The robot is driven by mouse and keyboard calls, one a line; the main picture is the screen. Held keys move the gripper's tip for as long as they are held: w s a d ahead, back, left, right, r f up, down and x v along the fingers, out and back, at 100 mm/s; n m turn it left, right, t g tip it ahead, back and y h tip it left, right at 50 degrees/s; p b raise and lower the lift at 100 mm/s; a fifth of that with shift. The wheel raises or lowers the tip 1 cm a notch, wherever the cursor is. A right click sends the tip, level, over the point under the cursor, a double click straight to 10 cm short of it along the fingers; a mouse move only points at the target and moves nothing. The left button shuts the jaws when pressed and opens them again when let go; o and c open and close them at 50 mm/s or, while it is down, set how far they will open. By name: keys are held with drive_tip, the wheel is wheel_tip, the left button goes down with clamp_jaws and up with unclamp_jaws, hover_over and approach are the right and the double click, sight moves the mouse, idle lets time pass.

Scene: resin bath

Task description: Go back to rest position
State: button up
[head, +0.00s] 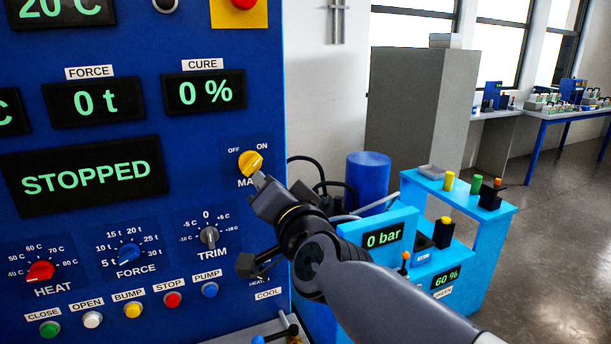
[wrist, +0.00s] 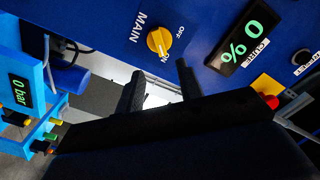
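My gripper (head: 254,222) is in front of the lower right part of the blue control panel, by the yellow MAIN knob (head: 250,163). In the wrist view my gripper (wrist: 160,86) has its two dark fingers apart with nothing between them. The MAIN knob (wrist: 159,41) is beyond the fingertips, clear of them, and its pointer is turned to ON. My arm reaches in from the lower right in the head view and hides part of the panel's right edge.
The panel's display (head: 85,178) reads STOPPED. Knobs and several coloured buttons line its lower part. A light-blue stand (head: 490,222) with a 0 bar display (head: 382,237) is right of the panel, behind my arm. A blue drum (head: 368,183) stands behind it. Open floor (head: 555,260) lies at the right.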

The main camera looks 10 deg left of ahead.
drive_tip(key=x, duration=1)
drive_tip(key=shift+w, duration=0.15)
approach(253, 163)
drive_tip(key=x, duration=0.9)
drive_tip(key=shift+d+f, duration=0.1)
drive_tip(key=shift+f, duration=0.1)
drive_tip(key=n+p, duration=0.1)
drive_tip(key=n, duration=0.3)
drive_tip(key=shift+r+p, duration=0.15)
drive_tip(key=shift+p, duration=0.2)
drive_tip(key=n+p, duration=0.3)
drive_tip(key=n, duration=0.1)
drive_tip(key=shift+n, duration=0.4)
drive_tip(key=b+v, duration=0.1)
drive_tip(key=v, duration=0.9)
drive_tip(key=shift+f, duration=0.25)
